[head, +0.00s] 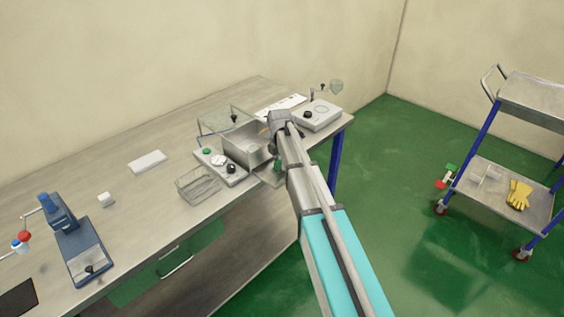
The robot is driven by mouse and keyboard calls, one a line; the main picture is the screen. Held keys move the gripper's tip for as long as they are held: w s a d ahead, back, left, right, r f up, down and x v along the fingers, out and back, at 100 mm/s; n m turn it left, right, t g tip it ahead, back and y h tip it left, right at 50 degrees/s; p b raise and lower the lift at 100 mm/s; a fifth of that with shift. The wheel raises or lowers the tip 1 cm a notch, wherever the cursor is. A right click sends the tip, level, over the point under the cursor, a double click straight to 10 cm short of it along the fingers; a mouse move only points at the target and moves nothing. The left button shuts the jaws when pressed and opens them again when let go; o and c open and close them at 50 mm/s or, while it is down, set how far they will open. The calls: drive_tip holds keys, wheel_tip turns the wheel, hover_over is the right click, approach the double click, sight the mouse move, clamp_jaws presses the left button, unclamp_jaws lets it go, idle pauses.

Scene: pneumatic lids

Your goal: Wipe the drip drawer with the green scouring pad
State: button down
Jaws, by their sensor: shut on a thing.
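My gripper (277,157) is at the right front of the metal fryer-like box, largely hidden by my own arm. A small green patch, which looks like the green scouring pad (278,167), shows at its fingertips, and the gripper is shut on it. A flat grey piece, which looks like the drip drawer (268,179), sticks out at the table's front edge just below the pad. Whether the pad touches it cannot be told.
The metal box (240,147) has a raised clear lid (222,118) and a control panel (222,167). A wire basket (197,185) stands at its left front. A blue press (78,245) stands far left; a trolley (510,195) is right.

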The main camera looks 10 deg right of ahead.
sight(269, 176)
drive_tip(key=shift+s+a, duration=0.65)
drive_tip(key=shift+a, duration=0.25)
drive_tip(key=shift+s+a+f, duration=0.1)
drive_tip(key=shift+s+a, duration=0.95)
drive_tip(key=shift+a, duration=0.3)
drive_tip(key=shift+w+d, duration=0.1)
drive_tip(key=shift+w, duration=0.05)
drive_tip(key=shift+w+d, duration=0.45)
drive_tip(key=shift+d, duration=0.2)
drive_tip(key=shift+w+d, duration=0.4)
drive_tip(key=shift+d, duration=0.25)
